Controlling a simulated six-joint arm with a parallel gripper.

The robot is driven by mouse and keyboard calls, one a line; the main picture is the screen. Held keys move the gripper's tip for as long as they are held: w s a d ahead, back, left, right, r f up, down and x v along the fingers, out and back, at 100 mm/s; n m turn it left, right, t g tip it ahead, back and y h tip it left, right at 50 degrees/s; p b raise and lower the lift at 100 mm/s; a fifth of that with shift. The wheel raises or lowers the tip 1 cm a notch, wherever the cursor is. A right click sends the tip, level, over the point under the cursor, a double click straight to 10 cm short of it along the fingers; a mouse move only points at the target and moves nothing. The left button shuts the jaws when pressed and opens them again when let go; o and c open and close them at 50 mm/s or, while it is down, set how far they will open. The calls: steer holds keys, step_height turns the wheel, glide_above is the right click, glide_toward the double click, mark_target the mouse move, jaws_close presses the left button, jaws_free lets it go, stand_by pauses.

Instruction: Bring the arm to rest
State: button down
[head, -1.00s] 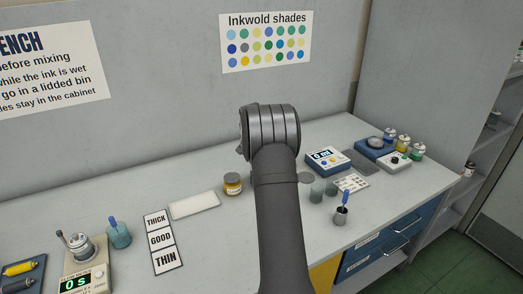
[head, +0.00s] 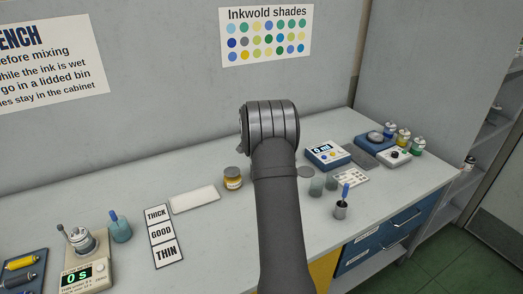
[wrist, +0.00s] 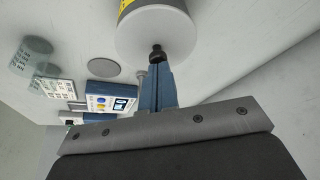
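My arm (head: 285,215) rises through the middle of the head view, bent at a dark ribbed joint. My gripper is hidden there behind the arm. In the wrist view my gripper (wrist: 157,62) shows as one narrow blue finger block with a dark tip, with no gap visible and nothing seen held. A jar with a yellow label and grey lid (wrist: 160,35) is just beyond the fingertips; whether they touch cannot be told. It looks like the jar (head: 233,178) standing on the bench in the head view.
The bench (head: 215,225) holds a white pad (head: 194,199), thickness cards (head: 161,236) and a timer (head: 84,274) at left. At right are a blue-based meter (head: 327,156), small cups (head: 316,186), a cup with a blue-handled tool (head: 341,208) and several bottles. A wall stands behind.

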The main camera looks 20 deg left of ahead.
step_height(320, 180, up, 7)
stand_by(1.1)
steer(key=shift+f, duration=0.1)
steer(key=shift+f, duration=3.2)
step_height(320, 180, up, 6)
steer(key=shift+f, duration=1.2)
